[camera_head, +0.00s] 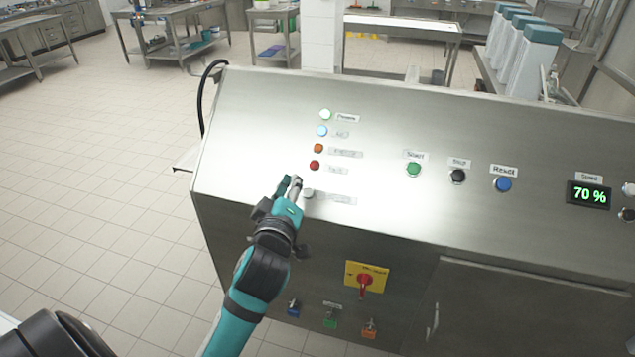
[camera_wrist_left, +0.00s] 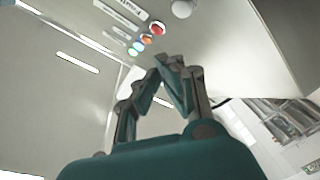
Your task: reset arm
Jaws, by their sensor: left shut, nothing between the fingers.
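My left arm (camera_head: 262,270) reaches up from the bottom of the head view to the steel control panel (camera_head: 380,130). My left gripper (camera_head: 293,186) is shut and empty in front of the panel's lower left part. Its fingertips appear just left of a whitish knob (camera_head: 308,193) and below the red light (camera_head: 315,165). I cannot tell whether they touch the panel. In the left wrist view the closed fingers (camera_wrist_left: 170,65) point toward the panel, with the red light (camera_wrist_left: 158,28) and the whitish knob (camera_wrist_left: 182,8) beyond them. My right gripper is not in view.
Green (camera_head: 413,169), black (camera_head: 457,175) and blue (camera_head: 503,184) buttons sit right of the lights. A display (camera_head: 588,195) reads 70 %. A red rotary switch (camera_head: 365,283) on a yellow plate is on the front below. Open tiled floor (camera_head: 100,160) lies left.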

